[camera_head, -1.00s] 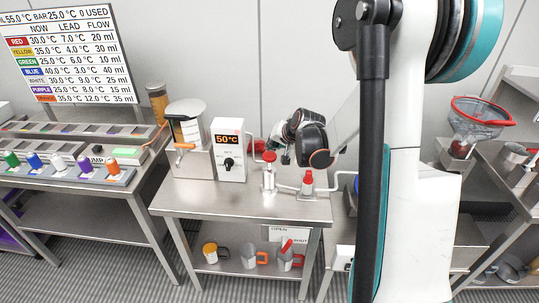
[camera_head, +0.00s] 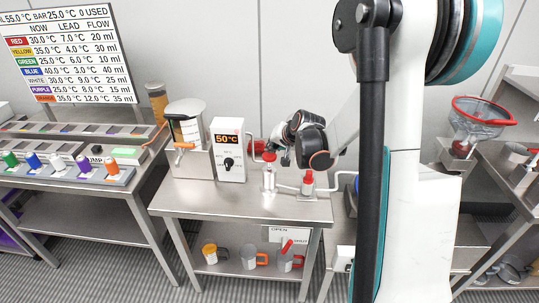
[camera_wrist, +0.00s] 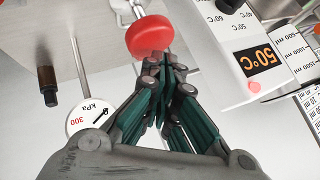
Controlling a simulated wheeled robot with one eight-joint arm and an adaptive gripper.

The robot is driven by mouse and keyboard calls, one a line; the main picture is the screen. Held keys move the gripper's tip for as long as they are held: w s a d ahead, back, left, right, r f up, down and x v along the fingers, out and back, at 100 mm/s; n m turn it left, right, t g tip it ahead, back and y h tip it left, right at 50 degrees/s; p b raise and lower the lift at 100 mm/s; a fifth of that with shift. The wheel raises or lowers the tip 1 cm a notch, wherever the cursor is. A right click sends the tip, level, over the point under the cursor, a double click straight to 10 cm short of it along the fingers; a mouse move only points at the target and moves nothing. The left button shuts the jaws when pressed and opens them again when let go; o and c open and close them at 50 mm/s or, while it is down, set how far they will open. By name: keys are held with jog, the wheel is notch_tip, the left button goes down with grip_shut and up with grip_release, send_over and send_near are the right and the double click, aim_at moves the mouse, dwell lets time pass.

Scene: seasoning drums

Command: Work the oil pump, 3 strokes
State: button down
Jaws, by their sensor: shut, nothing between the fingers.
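The oil pump (camera_head: 269,180) appears to be the slim white pump with a red top at the front of the middle bench, in the head view. In the wrist view, a large round red knob (camera_wrist: 149,36) on a pale metal stem stands just beyond my fingertips. My gripper (camera_wrist: 164,66) has its fingers together and empty, with the tips at the knob's near lower edge; whether they touch it I cannot tell. In the head view my gripper (camera_head: 285,160) is small and partly dark, close beside the pump top.
A white heater box (camera_head: 229,150) reading 50°C and a clear tank (camera_head: 186,122) stand left of the pump. A second red-topped fitting (camera_head: 307,181) stands to its right. A kPa gauge (camera_wrist: 89,118) shows in the wrist view. Mugs (camera_head: 249,256) sit on the lower shelf.

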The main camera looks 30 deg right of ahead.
aim_at(272, 154)
jog(key=shift+f+b, duration=1.4)
jog(key=shift+f, duration=0.25)
dwell(1.4)
jog(key=shift+r, duration=0.15)
jog(key=shift+r+p, duration=1.35)
jog(key=shift+r, duration=0.55)
jog(key=shift+r, duration=0.15)
jog(key=shift+r+p, duration=1.7)
jog(key=shift+r, duration=0.7)
notch_tip(272, 154, up, 4)
jog(key=p, duration=0.8)
jog(key=shift+f, duration=0.1)
